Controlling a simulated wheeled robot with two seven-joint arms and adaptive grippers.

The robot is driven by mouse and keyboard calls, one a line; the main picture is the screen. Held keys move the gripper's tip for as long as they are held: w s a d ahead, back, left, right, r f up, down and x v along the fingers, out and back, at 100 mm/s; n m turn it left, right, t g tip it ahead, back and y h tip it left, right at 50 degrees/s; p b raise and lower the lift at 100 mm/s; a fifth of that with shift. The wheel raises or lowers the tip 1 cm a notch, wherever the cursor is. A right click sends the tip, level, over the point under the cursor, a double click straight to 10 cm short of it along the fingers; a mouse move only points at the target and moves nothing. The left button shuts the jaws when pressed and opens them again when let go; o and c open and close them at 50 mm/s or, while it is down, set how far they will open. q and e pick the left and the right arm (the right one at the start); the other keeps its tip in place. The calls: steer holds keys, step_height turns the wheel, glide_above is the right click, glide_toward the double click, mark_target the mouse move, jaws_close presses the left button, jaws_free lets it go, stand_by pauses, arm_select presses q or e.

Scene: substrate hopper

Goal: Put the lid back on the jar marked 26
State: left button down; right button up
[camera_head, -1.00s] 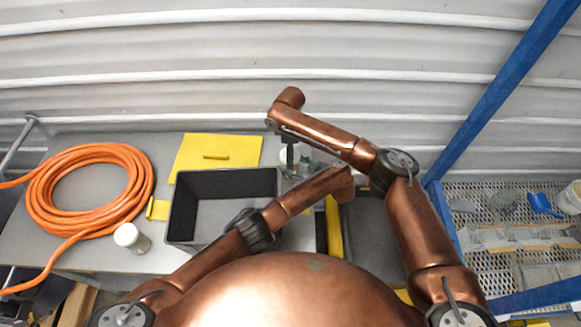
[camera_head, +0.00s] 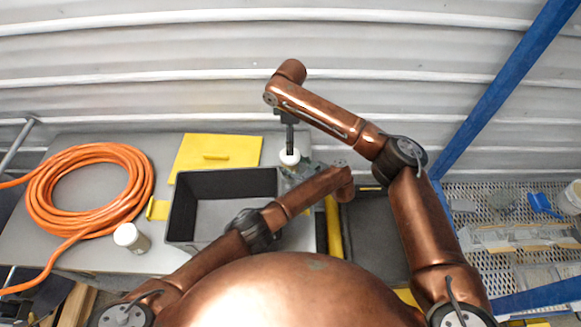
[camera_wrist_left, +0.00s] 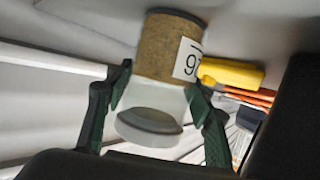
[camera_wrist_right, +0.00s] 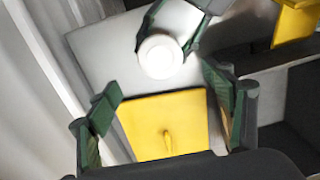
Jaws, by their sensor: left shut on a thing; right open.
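My left gripper (camera_wrist_left: 158,95) is shut on a jar (camera_wrist_left: 168,50) with brown contents and a clear section between the fingers. Its white label (camera_wrist_left: 187,60) shows digits upside down, consistent with 26, the edge digit partly cut. A white round lid (camera_wrist_right: 160,56) sits over the jar's top in the right wrist view; whether it is fully seated I cannot tell. The lid (camera_head: 289,157) also shows in the head view, beside the grey bin's far right corner. My right gripper (camera_wrist_right: 165,108) is open and empty, above the lid and apart from it.
An open grey bin (camera_head: 180,205) stands mid-table. A yellow panel with a handle (camera_head: 232,150) lies behind it. A second white-lidded jar (camera_head: 140,245) stands front left, near a coiled orange hose (camera_head: 45,190). A blue post (camera_head: 485,110) rises right of my right arm.

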mark_target(297, 166)
steer(key=shift+r, duration=1.3)
arm_select(q)
steer(key=c, duration=0.9)
jaws_free()
steer(key=shift+o, duration=0.2)
steer(key=v, duration=0.6)
steer(key=shift+s+d, duration=0.15)
steer(key=shift+d, duration=0.05)
steer(key=shift+s+d+r, duration=0.25)
steer(key=shift+s+d, duration=0.05)
steer(key=shift+d, duration=0.05)
arm_select(e)
steer(key=shift+w+d, duration=0.1)
